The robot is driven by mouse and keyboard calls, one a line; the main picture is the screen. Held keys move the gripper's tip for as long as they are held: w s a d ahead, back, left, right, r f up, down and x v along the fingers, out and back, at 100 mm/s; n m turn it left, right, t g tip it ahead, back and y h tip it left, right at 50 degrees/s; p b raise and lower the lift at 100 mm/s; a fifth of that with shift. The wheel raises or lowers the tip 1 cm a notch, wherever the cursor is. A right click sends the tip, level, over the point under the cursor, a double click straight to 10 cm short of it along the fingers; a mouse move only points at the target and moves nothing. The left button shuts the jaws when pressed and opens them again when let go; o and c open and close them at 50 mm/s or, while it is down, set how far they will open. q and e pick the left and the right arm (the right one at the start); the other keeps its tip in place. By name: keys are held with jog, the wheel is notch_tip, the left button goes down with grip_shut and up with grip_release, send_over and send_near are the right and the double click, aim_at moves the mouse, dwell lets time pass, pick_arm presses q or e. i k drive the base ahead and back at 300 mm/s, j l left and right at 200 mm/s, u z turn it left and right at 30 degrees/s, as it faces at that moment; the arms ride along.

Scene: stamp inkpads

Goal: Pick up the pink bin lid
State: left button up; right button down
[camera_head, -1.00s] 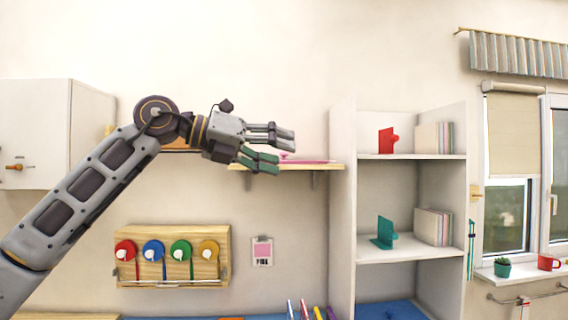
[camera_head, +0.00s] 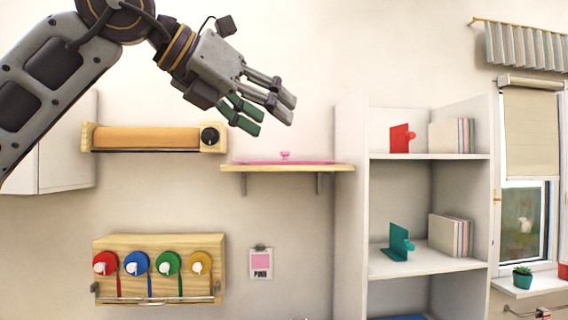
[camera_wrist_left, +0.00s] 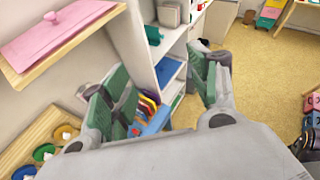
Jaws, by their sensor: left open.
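The pink bin lid (camera_head: 285,161) lies flat on a small wooden wall shelf (camera_head: 240,168), with a small knob standing up from its middle. It also shows in the left wrist view (camera_wrist_left: 62,32), at the upper left. My left gripper (camera_head: 270,118) is open and empty, above the shelf and a little left of the lid's knob, its fingers pointing down and right. It does not touch the lid. In the left wrist view the two green-padded fingers (camera_wrist_left: 165,85) are spread wide, with nothing between them.
A white shelf unit (camera_head: 352,220) with bookends and books stands right of the wall shelf. Below left hangs a wooden rack (camera_head: 160,243) with several coloured round pieces. A roll holder (camera_head: 150,138) is behind my left arm. The wall above the lid is clear.

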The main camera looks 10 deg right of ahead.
aim_at(285, 154)
jog(key=i, duration=1.5)
